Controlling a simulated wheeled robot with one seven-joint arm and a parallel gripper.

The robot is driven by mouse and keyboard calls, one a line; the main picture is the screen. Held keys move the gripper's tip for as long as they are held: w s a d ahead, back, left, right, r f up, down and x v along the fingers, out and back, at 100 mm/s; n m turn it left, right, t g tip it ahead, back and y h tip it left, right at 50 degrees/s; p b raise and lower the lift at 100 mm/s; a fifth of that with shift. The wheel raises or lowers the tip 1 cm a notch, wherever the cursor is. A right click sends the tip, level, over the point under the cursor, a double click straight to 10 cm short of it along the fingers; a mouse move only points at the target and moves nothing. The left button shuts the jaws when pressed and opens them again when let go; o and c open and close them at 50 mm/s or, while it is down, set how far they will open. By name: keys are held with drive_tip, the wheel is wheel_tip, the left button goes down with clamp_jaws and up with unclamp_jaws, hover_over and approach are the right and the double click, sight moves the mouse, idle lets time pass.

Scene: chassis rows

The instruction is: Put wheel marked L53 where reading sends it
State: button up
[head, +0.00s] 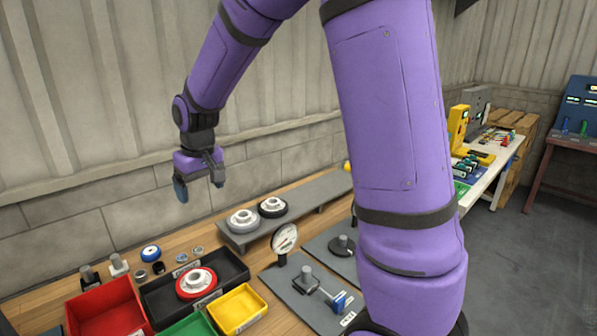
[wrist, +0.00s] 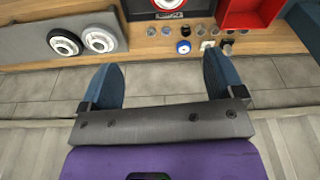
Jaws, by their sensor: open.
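My gripper (head: 200,186) is open and empty, raised in front of the wall at the back of the bench. Its two blue fingers stand wide apart in the wrist view (wrist: 160,80). A grey wheel (head: 243,220) and a black-tyred wheel with a pale hub (head: 272,207) lie flat on a raised grey shelf (head: 325,193). Both also show in the wrist view, the grey one (wrist: 100,39) beside the black one (wrist: 63,42). A red wheel (head: 196,283) lies in a black tray (head: 233,263). I cannot read L53 on any wheel. A dial gauge (head: 285,238) shows a face too small to read.
Red (head: 103,308), yellow (head: 237,308) and green (head: 190,326) bins stand at the front. Grey plates with upright posts (head: 306,276) lie right of the tray. A small blue roller (head: 150,253) and several small parts stand behind the tray. My arm hides part of the right side.

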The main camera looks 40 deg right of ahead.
drive_tip(key=s+d+r+t, duration=0.2)
drive_tip(key=s+d+r, duration=0.1)
drive_tip(key=s+r, duration=1)
drive_tip(key=s+m+t, duration=0.1)
drive_tip(key=s, duration=1.5)
drive_tip(key=shift+d+f, duration=0.35)
drive_tip(key=shift+d, duration=0.05)
